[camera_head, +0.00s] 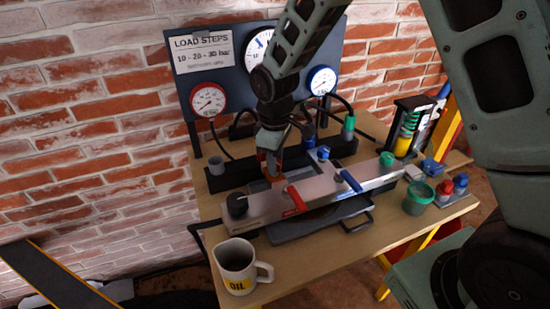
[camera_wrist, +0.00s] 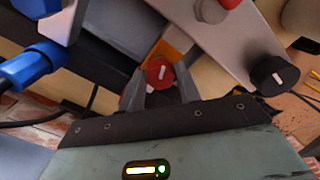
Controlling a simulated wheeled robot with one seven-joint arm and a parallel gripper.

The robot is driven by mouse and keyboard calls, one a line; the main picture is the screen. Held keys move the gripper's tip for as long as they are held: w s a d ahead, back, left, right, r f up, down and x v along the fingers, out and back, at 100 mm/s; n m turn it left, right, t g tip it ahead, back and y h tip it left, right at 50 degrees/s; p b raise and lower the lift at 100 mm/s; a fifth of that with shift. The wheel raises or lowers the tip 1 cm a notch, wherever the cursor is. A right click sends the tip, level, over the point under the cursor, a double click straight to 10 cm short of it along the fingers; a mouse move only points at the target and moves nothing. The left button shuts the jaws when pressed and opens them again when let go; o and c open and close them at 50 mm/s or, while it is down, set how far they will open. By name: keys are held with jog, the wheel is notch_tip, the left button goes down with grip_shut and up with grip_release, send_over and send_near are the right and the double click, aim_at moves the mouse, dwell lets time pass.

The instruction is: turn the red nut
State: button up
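The red nut (camera_wrist: 158,72) shows in the wrist view as a small red knob with a white mark, beside an orange block (camera_wrist: 178,42). My gripper (camera_wrist: 161,84) has one grey finger on each side of the nut. The fingers stand apart, close to the nut; contact is not clear. In the head view my gripper (camera_head: 271,168) points down at the back edge of the grey plate (camera_head: 330,186) on the bench. The nut is hidden there behind the fingers.
Near my gripper are a red-handled lever (camera_head: 297,198), a blue-handled lever (camera_head: 350,181) and a black knob (camera_head: 237,205). Gauges (camera_head: 208,99) and hoses stand behind. An oil mug (camera_head: 238,266) is at the front left, a green cup (camera_head: 418,198) at the right.

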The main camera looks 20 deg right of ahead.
jog(key=m+p, duration=0.1)
jog(key=m, duration=0.3)
jog(key=shift+m, duration=0.3)
jog(key=o, duration=1)
jog(key=r, duration=1.7)
jog(key=shift+a+r, duration=0.2)
